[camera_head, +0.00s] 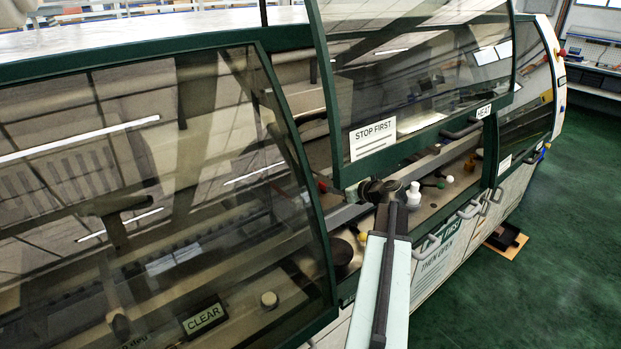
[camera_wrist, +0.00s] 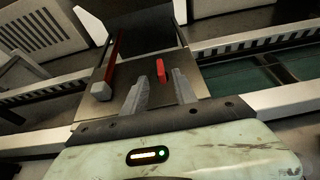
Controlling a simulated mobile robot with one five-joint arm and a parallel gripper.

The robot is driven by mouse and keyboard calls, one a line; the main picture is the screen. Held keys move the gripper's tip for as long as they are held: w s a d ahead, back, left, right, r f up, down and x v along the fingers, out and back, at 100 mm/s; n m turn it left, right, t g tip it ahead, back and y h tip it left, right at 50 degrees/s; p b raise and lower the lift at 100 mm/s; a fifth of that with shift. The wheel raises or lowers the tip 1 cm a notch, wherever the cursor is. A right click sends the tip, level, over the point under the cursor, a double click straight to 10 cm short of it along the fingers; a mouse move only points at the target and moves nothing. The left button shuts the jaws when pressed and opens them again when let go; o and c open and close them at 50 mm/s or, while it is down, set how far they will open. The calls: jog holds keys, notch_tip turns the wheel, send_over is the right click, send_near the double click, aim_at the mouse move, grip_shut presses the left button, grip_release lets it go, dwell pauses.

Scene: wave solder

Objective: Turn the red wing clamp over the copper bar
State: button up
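My gripper (camera_wrist: 160,82) shows in the wrist view with its two grey fingers apart and nothing between them. A small upright red piece (camera_wrist: 160,70), which looks like the red wing clamp, stands just beyond the gap between the fingertips, on a brownish plate. I cannot tell whether a finger touches it. A longer red bar (camera_wrist: 113,60) with a pale block at its near end lies to the left of the fingers. I cannot make out a copper bar for certain. In the head view my arm reaches to the machine's opening, and the clamp cannot be made out.
A raised window with a "STOP FIRST" label (camera_head: 373,138) hangs above the opening. A white knob (camera_head: 413,193) stands right of my arm. Pale rails (camera_wrist: 265,38) run beside the plate.

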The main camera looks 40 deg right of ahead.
aim_at(324, 184)
jog(key=b+x, duration=0.3)
jog(key=x, duration=0.5)
jog(key=shift+d, duration=0.1)
jog(key=shift+r, duration=0.1)
grip_shut()
